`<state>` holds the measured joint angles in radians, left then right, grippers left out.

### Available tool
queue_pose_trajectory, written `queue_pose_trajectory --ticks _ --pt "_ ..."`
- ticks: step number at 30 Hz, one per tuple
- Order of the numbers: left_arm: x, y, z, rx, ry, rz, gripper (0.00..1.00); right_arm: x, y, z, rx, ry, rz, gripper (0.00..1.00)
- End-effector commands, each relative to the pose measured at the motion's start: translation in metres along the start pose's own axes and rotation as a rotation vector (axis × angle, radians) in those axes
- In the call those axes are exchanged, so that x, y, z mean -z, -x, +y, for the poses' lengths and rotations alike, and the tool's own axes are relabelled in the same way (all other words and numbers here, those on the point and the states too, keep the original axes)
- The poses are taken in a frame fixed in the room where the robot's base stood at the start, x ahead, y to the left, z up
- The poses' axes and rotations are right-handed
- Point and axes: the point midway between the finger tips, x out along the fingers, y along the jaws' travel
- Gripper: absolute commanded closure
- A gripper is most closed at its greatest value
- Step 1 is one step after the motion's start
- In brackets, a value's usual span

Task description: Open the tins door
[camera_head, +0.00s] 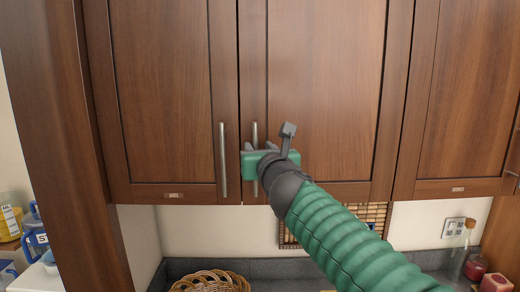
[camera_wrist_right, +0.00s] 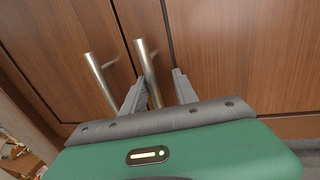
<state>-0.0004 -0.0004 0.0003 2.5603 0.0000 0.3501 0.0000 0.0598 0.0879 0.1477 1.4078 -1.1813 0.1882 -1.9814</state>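Wooden cabinet doors fill the head view: a left door (camera_head: 160,80), a middle door (camera_head: 330,80) and a right door (camera_head: 470,90). Small labels on the left and right doors are too small to read. The middle door's lower edge is partly hidden by my arm. My right gripper (camera_head: 264,148) is at the middle door's vertical metal handle (camera_head: 255,132). In the right wrist view, the open fingers (camera_wrist_right: 159,77) stand on either side of this handle (camera_wrist_right: 147,62), with gaps visible. The doors are shut. My left gripper is not in view.
The left door's handle (camera_head: 223,160) is close beside my right gripper, just to its left. Below are a wicker basket (camera_head: 210,282), a woven panel (camera_head: 375,212), a wall socket (camera_head: 453,228) and a glass bottle (camera_head: 462,250). A wooden side panel (camera_head: 60,120) stands at the left.

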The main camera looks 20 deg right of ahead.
Motion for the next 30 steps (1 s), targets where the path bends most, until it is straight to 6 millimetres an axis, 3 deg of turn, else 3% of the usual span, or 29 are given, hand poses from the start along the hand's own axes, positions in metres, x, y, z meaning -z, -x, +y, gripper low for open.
queue_pose_trajectory --ticks 2,10,30 --pt "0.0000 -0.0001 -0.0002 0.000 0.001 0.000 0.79 0.0003 0.0001 0.0014 -0.002 0.000 0.001 0.65" --pt "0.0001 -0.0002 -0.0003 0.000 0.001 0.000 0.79 0.0005 0.0015 -0.0006 -0.006 -0.002 0.000 1.00" --pt "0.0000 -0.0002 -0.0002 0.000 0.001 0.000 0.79 0.0011 0.0013 -0.0002 -0.005 -0.001 0.001 1.00"
